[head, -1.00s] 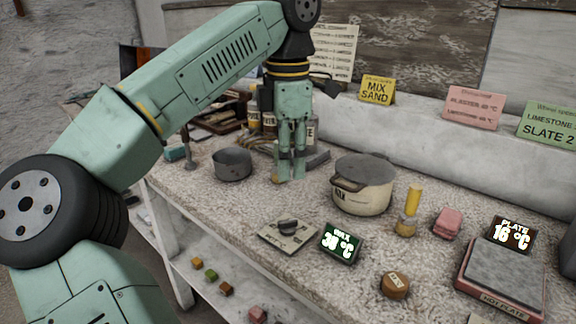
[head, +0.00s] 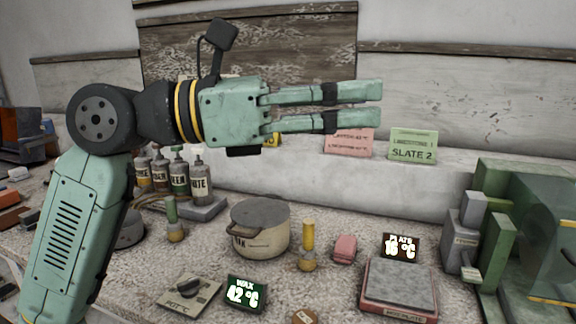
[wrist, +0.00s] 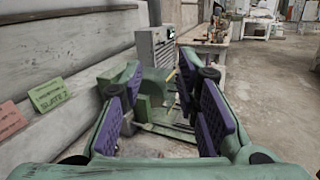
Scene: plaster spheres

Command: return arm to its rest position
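My gripper (head: 326,107) is raised above the bench in the head view, pointing right with its fingers level. The two green fingers are parallel with a clear gap between them, and nothing is held. In the wrist view the gripper (wrist: 165,115) also shows its purple finger pads apart and empty. My arm rises from the lower left and bends at the elbow toward the right.
Below are a lidded cream pot (head: 262,235), a green WAX 42 °C display (head: 246,293), a yellow-handled tool (head: 308,250), a pink block (head: 345,249) and a hot plate (head: 398,287). Bottles (head: 200,182) stand left. A green machine (head: 530,220) stands right. Air around the gripper is clear.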

